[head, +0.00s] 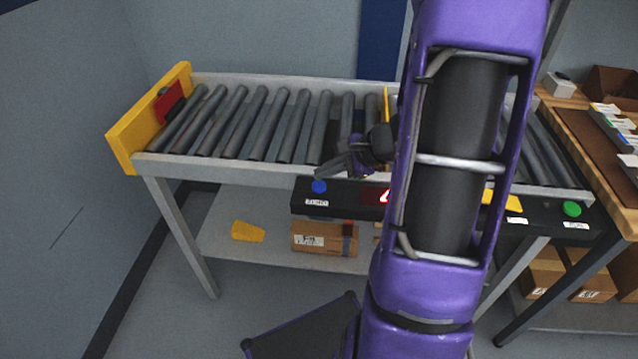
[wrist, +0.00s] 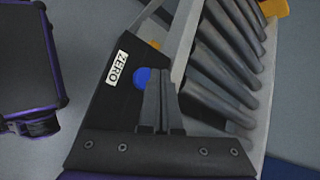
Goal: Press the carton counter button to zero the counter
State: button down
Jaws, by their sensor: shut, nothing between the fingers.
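The blue round button (head: 319,187) sits at the left end of the black control panel (head: 346,205) on the conveyor's front. A white ZERO label (head: 316,202) is just below it. A red lit display (head: 377,195) is to its right, partly hidden by my arm, so its number is not readable. My gripper (head: 328,172) is shut and empty, its tips just above and right of the button in the head view. In the wrist view, the shut fingers (wrist: 162,72) partly overlap the button's edge (wrist: 141,76), beside the ZERO label (wrist: 117,69). I cannot tell whether they touch it.
The roller conveyor (head: 143,157) lies behind the panel, with a yellow end stop (head: 122,140) at left. A green button (head: 572,208) is at the panel's right. Cartons (head: 320,240) and a yellow piece (head: 247,231) lie on the lower shelf. A wooden bench (head: 590,140) stands at right.

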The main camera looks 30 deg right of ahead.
aim_at(324, 185)
jog(key=shift+f, duration=0.2)
jog(key=shift+f+b, duration=0.3)
jog(key=shift+b, duration=0.3)
jog(key=shift+f+b, duration=0.4)
jog(key=shift+b, duration=0.1)
dwell(0.6)
dwell(0.3)
jog(key=shift+r+p, duration=0.6)
jog(key=shift+r, duration=0.25)
jog(key=shift+r+p, duration=1.85)
jog(key=shift+r, duration=0.75)
jog(key=shift+f, duration=0.1)
